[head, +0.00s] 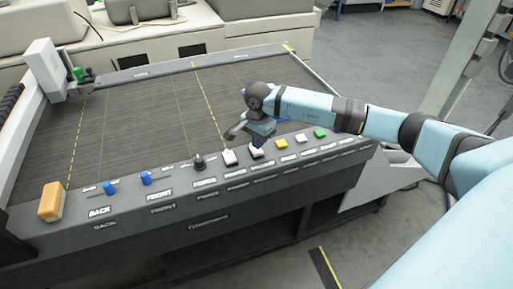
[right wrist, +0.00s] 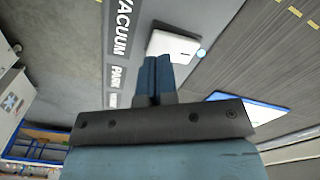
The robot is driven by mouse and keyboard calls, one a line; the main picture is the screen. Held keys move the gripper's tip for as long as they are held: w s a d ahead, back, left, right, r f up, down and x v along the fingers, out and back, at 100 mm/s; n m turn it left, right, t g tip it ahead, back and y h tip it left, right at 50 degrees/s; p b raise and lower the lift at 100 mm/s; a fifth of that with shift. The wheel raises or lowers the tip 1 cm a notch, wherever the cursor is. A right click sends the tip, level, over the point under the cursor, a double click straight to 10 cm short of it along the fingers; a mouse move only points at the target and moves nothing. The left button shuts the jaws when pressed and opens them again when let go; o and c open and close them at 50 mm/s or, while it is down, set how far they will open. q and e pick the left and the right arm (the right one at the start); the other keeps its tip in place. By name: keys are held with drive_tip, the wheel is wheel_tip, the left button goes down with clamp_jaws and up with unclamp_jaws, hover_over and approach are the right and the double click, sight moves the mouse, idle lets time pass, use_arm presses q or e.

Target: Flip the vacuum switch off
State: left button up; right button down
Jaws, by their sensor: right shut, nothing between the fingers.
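In the right wrist view a white switch (right wrist: 173,47) lies beside the printed word VACUUM, with a small light-blue lamp (right wrist: 201,54) at its edge. In the head view two white switches, one left (head: 229,157) and one partly under my gripper (head: 256,152), sit on the front panel; their labels are too small there to tell which is the vacuum one. My right gripper (head: 262,139) points down over the panel. Its fingers (right wrist: 153,72) are shut and empty, close to the switch; contact cannot be told. My left gripper is out of view.
The panel also carries an orange block (head: 52,202), blue knobs (head: 146,178), a black knob (head: 199,162), a yellow button (head: 281,143) and a green button (head: 320,132). The dark slatted bed (head: 130,125) behind is mostly clear. A white gantry (head: 45,68) stands at the left.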

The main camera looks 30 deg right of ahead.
sight(258, 151)
drive_tip(key=shift+f+b, duration=1.1)
drive_tip(key=shift+f, duration=0.2)
idle(0.5)
drive_tip(key=shift+r+p, duration=1.55)
drive_tip(key=shift+r, duration=2)
